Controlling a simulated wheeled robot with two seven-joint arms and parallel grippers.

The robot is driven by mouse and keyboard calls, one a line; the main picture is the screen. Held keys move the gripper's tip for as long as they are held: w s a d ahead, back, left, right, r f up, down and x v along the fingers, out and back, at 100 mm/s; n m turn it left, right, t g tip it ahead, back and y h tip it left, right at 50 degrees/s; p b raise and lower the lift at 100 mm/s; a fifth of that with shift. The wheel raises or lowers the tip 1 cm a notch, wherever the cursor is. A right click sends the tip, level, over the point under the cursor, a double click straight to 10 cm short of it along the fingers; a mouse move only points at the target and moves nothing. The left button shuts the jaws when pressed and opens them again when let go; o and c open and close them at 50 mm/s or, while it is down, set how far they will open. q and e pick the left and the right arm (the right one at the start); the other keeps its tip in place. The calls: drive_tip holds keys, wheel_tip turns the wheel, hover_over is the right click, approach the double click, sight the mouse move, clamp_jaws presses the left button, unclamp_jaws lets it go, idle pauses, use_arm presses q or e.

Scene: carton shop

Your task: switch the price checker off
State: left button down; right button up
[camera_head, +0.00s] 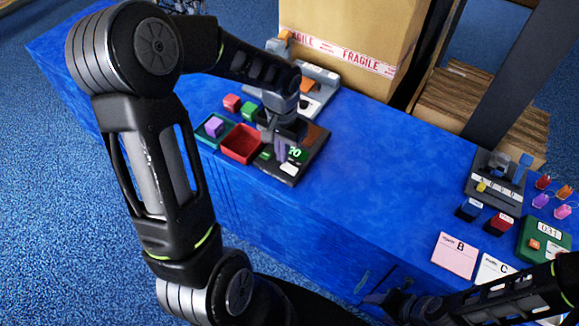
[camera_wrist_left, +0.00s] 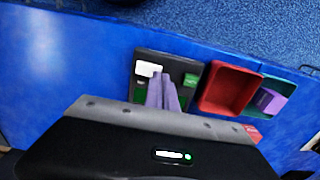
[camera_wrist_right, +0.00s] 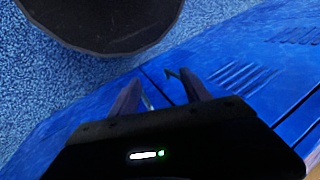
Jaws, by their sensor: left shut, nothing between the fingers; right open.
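A dark, flat device with a green "20" display (camera_head: 318,145), which I take to be the price checker, lies on the blue counter left of centre. It has a white patch and a green patch near its front edge. In the left wrist view its dark plate (camera_wrist_left: 146,58) shows with the white patch and green patch. My left gripper (camera_head: 281,157) is shut and empty, fingers pointing down over the device; its fingertips (camera_wrist_left: 160,82) appear beside the white patch. I cannot tell whether they touch it. My right gripper (camera_wrist_right: 160,90) is open and empty, low by the counter's front.
A red tray (camera_head: 241,144) and a green tray with a purple block (camera_head: 214,127) sit left of the device. A large carton (camera_head: 350,30) stands behind. A grey device (camera_head: 490,188), cards and small coloured items lie at right. The middle counter is clear.

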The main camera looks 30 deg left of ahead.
use_arm(q)
drive_tip(key=shift+f+b, duration=0.8)
drive_tip(key=shift+f, duration=0.25)
drive_tip(key=shift+r, duration=0.1)
drive_tip(key=shift+r+p, duration=2.65)
drive_tip(key=shift+r, duration=0.85)
